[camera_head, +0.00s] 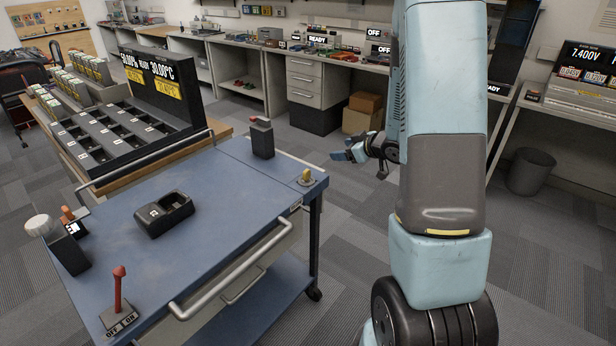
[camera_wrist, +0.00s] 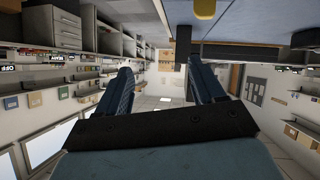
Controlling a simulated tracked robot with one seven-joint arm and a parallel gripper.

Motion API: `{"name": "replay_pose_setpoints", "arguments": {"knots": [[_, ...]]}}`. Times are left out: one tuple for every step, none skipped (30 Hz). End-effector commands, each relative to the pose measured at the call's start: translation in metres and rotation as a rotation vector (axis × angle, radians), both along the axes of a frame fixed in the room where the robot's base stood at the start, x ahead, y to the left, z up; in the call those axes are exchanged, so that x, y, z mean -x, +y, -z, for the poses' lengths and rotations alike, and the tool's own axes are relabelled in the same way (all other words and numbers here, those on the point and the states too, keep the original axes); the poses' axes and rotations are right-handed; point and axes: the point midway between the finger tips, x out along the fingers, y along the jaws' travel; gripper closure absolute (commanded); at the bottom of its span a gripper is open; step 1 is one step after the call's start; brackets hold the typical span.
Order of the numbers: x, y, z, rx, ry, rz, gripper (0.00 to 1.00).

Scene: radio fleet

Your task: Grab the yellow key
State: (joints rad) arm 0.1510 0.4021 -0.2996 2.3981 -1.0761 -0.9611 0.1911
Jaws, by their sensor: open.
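The yellow key (camera_head: 306,176) stands upright on a small light base at the far right corner of the blue cart top (camera_head: 230,225). In the wrist view a yellow thing (camera_wrist: 204,8), which looks like the key, shows at the top edge, partly cut off. My gripper (camera_head: 345,156) is to the right of the cart corner, apart from the key. In the wrist view my gripper (camera_wrist: 158,85) has its two blue fingers spread with nothing between them.
On the cart are a black charger cradle (camera_head: 165,214), a black box with a red top (camera_head: 262,138), a red lever on an OFF/ON base (camera_head: 119,295) and a dark holder (camera_head: 68,252). A rack of black slots (camera_head: 110,140) stands behind. Grey carpet lies open right of the cart.

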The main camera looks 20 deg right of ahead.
Motion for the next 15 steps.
{"name": "replay_pose_setpoints", "arguments": {"knots": [[0.003, 0.001, 0.016, -0.030, 0.010, -0.033, 0.32], [0.006, 0.003, 0.023, -0.049, 0.012, -0.055, 0.32], [0.009, 0.006, 0.031, -0.077, 0.014, -0.083, 0.32], [0.012, 0.007, 0.036, -0.096, 0.016, -0.101, 0.32], [0.014, 0.009, 0.041, -0.114, 0.018, -0.119, 0.32], [0.018, 0.011, 0.047, -0.139, 0.022, -0.140, 0.32], [0.020, 0.013, 0.051, -0.156, 0.023, -0.155, 0.32], [0.023, 0.014, 0.055, -0.172, 0.025, -0.167, 0.32], [0.026, 0.015, 0.058, -0.189, 0.027, -0.180, 0.32], [0.028, 0.016, 0.061, -0.200, 0.029, -0.189, 0.32], [0.029, 0.016, 0.062, -0.211, 0.028, -0.196, 0.32], [0.031, 0.017, 0.064, -0.220, 0.030, -0.204, 0.32], [0.031, 0.018, 0.065, -0.226, 0.030, -0.209, 0.32], [0.031, 0.019, 0.066, -0.231, 0.031, -0.213, 0.32], [0.030, 0.021, 0.068, -0.234, 0.031, -0.217, 0.32]]}}
